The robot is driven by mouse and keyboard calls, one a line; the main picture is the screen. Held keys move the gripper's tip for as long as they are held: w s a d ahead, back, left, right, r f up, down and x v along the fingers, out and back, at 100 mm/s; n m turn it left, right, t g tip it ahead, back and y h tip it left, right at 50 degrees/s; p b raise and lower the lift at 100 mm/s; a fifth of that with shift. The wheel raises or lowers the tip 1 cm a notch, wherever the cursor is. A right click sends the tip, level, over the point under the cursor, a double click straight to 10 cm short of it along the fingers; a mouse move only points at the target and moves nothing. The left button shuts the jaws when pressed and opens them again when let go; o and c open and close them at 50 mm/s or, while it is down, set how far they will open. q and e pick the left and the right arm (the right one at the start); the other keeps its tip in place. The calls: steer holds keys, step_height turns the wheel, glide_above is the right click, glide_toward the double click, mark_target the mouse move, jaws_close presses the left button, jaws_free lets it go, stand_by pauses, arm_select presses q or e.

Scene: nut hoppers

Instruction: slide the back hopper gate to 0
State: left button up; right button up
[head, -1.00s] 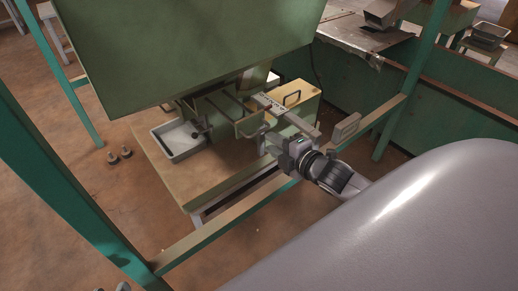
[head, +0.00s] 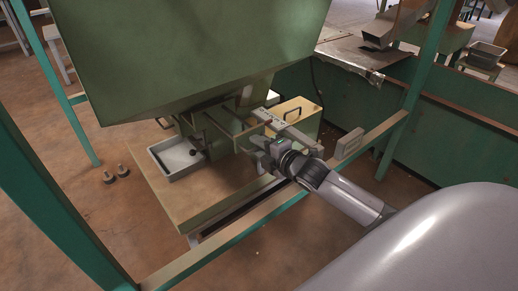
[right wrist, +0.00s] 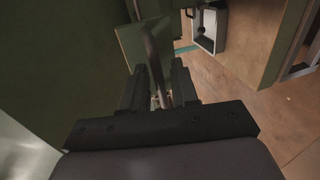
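The back hopper (head: 190,60) is a big green box above a wooden platform. Its gate assembly is below, with a flat metal slide carrying a marked scale (head: 268,119); I cannot read the numbers. My right gripper (head: 256,150) is at the near end of the gate, beside the slide. In the right wrist view my right gripper (right wrist: 157,90) has its fingers apart. A bent metal handle (right wrist: 152,55) on a green plate (right wrist: 134,42) runs down between them; contact is not clear. My left gripper is out of view.
A grey tray (head: 172,177) stands on the wooden platform (head: 197,210) left of the gate. A green frame rail (head: 225,231) crosses in front, with posts at both sides.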

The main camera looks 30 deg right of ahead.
mark_target(243, 134)
steer(key=shift+w, duration=0.15)
jaws_close()
steer(key=x, duration=0.3)
steer(key=r+x, duration=0.1)
steer(key=x, duration=0.3)
steer(key=shift+w+a+r+b, duration=0.1)
steer(key=shift+a+r+b, duration=0.05)
steer(key=shift+b, duration=0.25)
steer(key=shift+w, duration=0.3)
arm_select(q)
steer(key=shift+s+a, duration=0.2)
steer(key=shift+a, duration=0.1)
arm_select(e)
steer(key=shift+r, duration=0.15)
steer(key=shift+w, duration=0.1)
